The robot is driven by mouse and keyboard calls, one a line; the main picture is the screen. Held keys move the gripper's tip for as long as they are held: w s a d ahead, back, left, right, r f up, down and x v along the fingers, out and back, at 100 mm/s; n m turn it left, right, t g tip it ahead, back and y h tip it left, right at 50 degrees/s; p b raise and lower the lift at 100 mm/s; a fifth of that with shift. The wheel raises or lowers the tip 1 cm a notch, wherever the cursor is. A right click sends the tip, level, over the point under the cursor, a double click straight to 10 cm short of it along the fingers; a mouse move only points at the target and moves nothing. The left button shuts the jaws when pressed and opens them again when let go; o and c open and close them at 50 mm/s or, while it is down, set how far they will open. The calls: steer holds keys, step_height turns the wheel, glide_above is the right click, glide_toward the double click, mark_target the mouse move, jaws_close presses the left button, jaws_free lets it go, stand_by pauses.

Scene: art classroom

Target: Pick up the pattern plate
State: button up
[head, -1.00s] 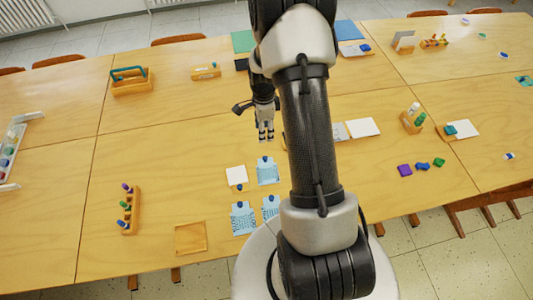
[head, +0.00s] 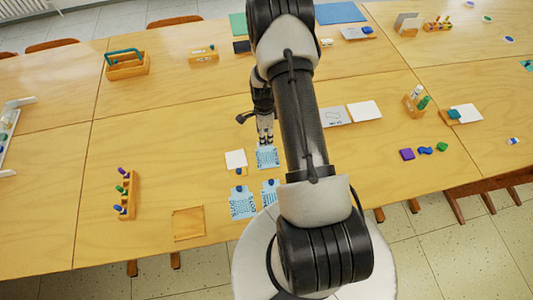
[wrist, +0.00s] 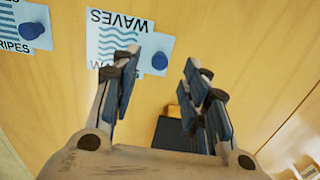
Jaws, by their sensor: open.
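Several light-blue pattern plates with blue knobs lie on the table. In the head view one plate (head: 267,158) lies just in front of my gripper (head: 265,143), and two more, a left one (head: 242,203) and a right one (head: 270,190), lie nearer my base. In the wrist view a plate lettered WAVES (wrist: 108,38) has a round blue knob (wrist: 160,60) at its side. A plate lettered STRIPES (wrist: 10,30) is cut off at the left. My gripper (wrist: 161,64) is open and empty, its fingertips pointing towards the WAVES plate's knob. Their height above it is unclear.
White sheets (head: 364,111) lie to the right. The table's left middle is clear.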

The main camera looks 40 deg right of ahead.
mark_target(267, 153)
step_height(267, 153, down, 4)
steer(key=shift+f+b, duration=0.2)
steer(key=shift+b, duration=0.3)
steer(key=shift+r, duration=0.1)
jaws_close()
